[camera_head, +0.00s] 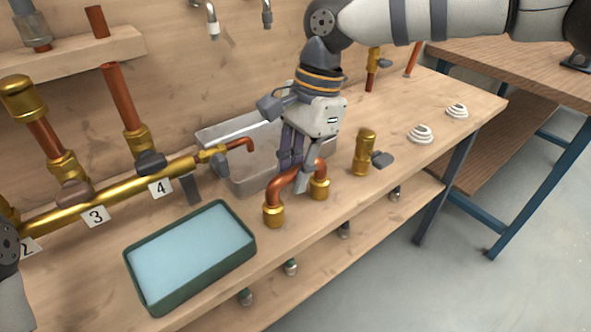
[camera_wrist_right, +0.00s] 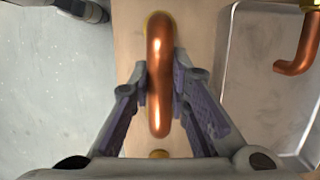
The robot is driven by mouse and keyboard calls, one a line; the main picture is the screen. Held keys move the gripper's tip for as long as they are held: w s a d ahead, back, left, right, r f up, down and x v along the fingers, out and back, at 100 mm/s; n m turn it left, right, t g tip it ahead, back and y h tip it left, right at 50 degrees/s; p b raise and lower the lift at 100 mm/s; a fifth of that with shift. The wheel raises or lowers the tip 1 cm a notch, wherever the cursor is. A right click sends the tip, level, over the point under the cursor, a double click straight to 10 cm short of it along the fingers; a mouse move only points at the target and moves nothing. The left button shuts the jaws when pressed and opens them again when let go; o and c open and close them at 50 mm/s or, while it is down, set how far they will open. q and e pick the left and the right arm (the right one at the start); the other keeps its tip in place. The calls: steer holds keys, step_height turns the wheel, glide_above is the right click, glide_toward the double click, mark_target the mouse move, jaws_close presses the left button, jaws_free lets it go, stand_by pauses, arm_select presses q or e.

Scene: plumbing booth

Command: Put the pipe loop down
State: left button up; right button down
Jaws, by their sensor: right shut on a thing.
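The pipe loop (camera_head: 284,178) is a copper U-bend with a brass fitting at each end, and it stands with both ends downward at the front of the workbench. My right gripper (camera_head: 300,182) comes down from above and is shut on the copper bend. In the right wrist view the pipe loop (camera_wrist_right: 160,75) lies between the two purple-padded fingers of my right gripper (camera_wrist_right: 160,98). Whether the brass ends touch the bench top is hard to tell. A small part of my left arm shows at the left edge, but its gripper is out of view.
A green tray with a pale blue inside (camera_head: 188,256) lies front left. A metal pan (camera_head: 256,180) stands behind the loop. A brass valve (camera_head: 364,152) stands to its right. A numbered brass manifold (camera_head: 125,200) runs along the left. The bench front edge is close.

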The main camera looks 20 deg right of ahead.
steer(key=c, duration=1.5)
jaws_free()
steer(key=shift+f, duration=0.1)
steer(key=v, duration=1.2)
